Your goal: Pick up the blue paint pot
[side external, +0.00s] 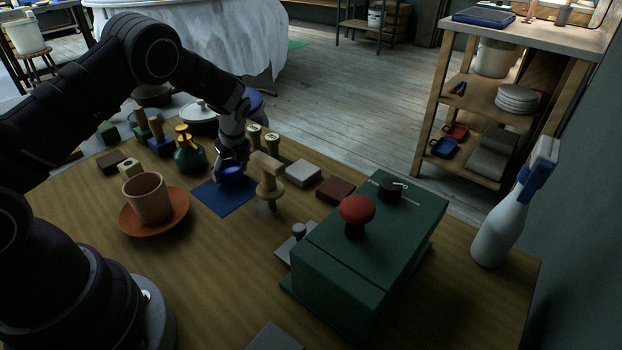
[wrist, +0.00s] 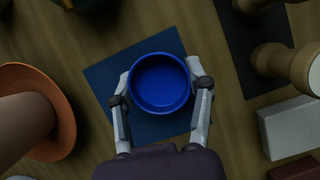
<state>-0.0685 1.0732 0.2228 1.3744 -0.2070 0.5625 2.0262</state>
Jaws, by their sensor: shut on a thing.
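The blue paint pot (wrist: 160,84) is a small round open pot, seen from above in the wrist view over a dark blue square mat (wrist: 112,70). In the side external view the pot (side external: 232,174) shows low over the mat (side external: 222,198), partly covered by my gripper. My gripper (wrist: 160,92) is shut on the pot, one finger on each side of it. My gripper (side external: 231,165) points down in the side external view. I cannot tell whether the pot touches the mat or is slightly above it.
A wooden stamp tool (side external: 268,183) stands just right of the mat. A green box with a red knob (side external: 385,225) and a spray bottle (side external: 497,232) are to the right.

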